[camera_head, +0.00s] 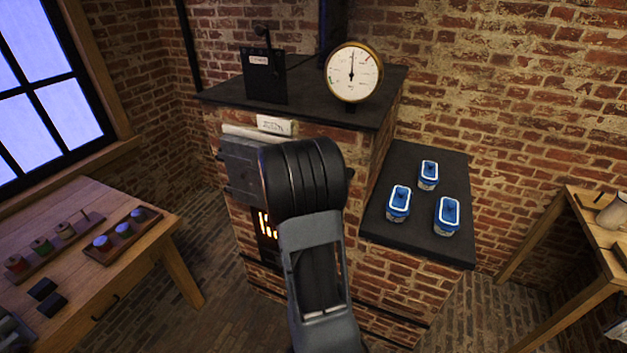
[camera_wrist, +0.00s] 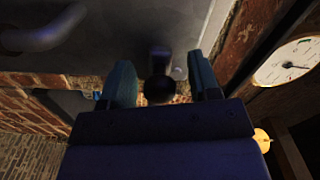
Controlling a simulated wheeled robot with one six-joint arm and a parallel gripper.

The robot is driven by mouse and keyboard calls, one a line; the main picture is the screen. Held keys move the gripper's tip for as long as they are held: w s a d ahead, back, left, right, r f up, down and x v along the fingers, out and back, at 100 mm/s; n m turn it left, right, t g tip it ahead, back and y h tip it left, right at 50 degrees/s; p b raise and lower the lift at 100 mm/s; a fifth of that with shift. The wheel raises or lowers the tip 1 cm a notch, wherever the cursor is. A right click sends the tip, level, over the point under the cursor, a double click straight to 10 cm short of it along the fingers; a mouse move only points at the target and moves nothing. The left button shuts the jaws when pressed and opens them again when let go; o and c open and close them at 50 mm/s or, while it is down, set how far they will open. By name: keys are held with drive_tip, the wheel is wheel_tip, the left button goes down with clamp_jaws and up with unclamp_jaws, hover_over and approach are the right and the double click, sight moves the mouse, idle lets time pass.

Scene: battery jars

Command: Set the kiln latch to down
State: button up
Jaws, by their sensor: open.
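The kiln latch shows in the wrist view as a short dark lever with a round black knob (camera_wrist: 159,91) on the grey kiln door (camera_wrist: 110,38). My gripper (camera_wrist: 163,80) is open, with one finger on each side of the knob. I cannot tell whether either finger touches it. In the head view the kiln door (camera_head: 240,165) is partly visible. My wrist and arm cover its right part, the latch and my fingers. The latch's up or down setting cannot be read clearly from these views.
A round gauge (camera_head: 353,72) and a black box with a lever (camera_head: 265,75) stand on the kiln top (camera_head: 310,106). Several blue-lidded jars (camera_head: 428,175) stand on the dark side ledge (camera_head: 405,160). A wooden bench (camera_head: 110,250) is at left, another table (camera_head: 560,240) at right.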

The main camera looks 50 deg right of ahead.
drive_tip(key=b+v, duration=1)
drive_tip(key=v, duration=0.3)
drive_tip(key=shift+a+f, duration=0.15)
drive_tip(key=shift+a, duration=0.2)
drive_tip(key=shift+s, duration=0.1)
idle(0.4)
